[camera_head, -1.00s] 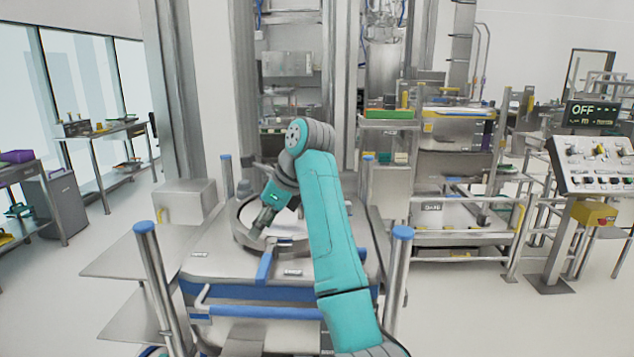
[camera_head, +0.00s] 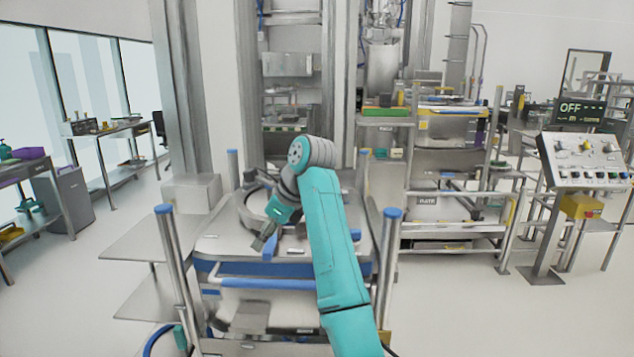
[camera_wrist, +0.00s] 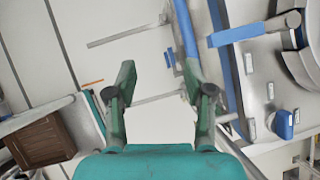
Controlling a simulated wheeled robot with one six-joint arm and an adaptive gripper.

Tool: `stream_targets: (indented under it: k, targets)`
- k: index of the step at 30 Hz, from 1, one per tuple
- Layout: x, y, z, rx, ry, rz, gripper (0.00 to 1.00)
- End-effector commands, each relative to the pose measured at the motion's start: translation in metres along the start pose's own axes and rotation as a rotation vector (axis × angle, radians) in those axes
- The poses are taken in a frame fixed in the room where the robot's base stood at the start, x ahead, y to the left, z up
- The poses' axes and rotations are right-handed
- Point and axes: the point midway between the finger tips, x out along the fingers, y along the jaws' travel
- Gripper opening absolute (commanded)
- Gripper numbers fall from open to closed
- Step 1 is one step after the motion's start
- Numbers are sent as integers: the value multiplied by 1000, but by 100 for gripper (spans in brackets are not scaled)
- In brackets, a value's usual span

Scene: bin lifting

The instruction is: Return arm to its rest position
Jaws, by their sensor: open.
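My teal and grey arm reaches forward and bends at the elbow. My gripper (camera_head: 262,240) hangs over the near part of the steel bin station (camera_head: 215,245), in front of its round opening. In the wrist view my gripper (camera_wrist: 160,90) shows two dark green fingers spread wide apart. Nothing is between them but the pale floor and metal bars beyond. A blue bar and part of a ring-shaped metal rim (camera_wrist: 300,65) show at the right of the wrist view.
Blue-capped posts (camera_head: 392,214) stand at the station's near corners. A control panel reading OFF (camera_head: 588,160) stands at the right. A shelf rack (camera_head: 440,215) stands behind to the right. Side tables (camera_head: 112,135) are at the left. Open floor lies at both sides.

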Motion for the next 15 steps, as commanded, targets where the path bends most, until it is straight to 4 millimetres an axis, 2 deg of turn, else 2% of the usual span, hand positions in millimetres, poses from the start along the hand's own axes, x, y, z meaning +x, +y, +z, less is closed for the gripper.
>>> stream_targets:
  k: [11,15]
  targets:
    - [62,-6,-50,-79,-23,-58,53]
    - [100,-6,-84,-133,-33,-99,53]
